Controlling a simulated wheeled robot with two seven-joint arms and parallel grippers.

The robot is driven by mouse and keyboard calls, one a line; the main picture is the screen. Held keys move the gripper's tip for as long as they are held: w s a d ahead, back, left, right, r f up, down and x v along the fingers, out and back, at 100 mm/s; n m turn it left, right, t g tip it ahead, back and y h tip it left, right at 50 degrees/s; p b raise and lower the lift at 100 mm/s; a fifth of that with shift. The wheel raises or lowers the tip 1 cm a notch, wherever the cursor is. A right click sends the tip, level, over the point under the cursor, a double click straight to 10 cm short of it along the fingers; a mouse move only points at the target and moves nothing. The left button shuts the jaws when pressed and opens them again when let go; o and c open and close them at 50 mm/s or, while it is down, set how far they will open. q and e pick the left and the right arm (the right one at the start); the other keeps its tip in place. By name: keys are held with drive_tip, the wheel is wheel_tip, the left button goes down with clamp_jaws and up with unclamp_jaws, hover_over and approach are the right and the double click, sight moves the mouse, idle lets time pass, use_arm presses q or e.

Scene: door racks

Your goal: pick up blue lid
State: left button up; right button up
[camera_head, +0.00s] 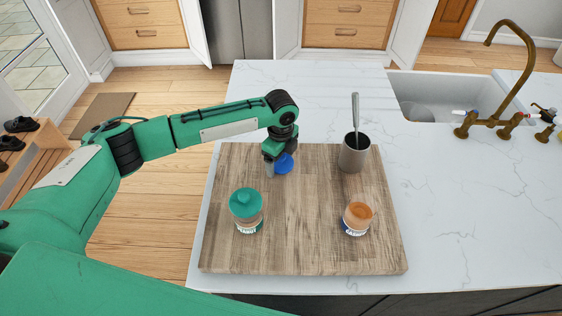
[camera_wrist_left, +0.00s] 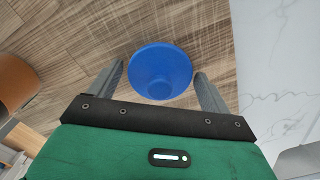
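The blue lid (camera_head: 285,164) lies near the back left of the wooden board (camera_head: 300,255), partly hidden by my left gripper (camera_head: 275,165) in the head view. In the left wrist view the round blue lid (camera_wrist_left: 160,71) sits between the two grey fingers of my left gripper (camera_wrist_left: 162,85). The fingers are apart, with a gap visible on both sides of the lid. My left gripper is open and points down at it. Whether the fingertips have reached the lid's height I cannot tell. My right gripper is not in view.
On the board stand a jar with a teal lid (camera_head: 245,203), a jar with an orange lid (camera_head: 358,215) and a grey cup (camera_head: 354,153) holding a utensil. A sink (camera_head: 435,97) with a brass faucet (camera_head: 505,60) is at the back right. The right countertop (camera_head: 480,200) is clear.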

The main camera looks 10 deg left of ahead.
use_arm(q)
drive_tip(key=c, duration=0.7)
drive_tip(key=shift+o, duration=0.2)
drive_tip(key=shift+r, duration=0.15)
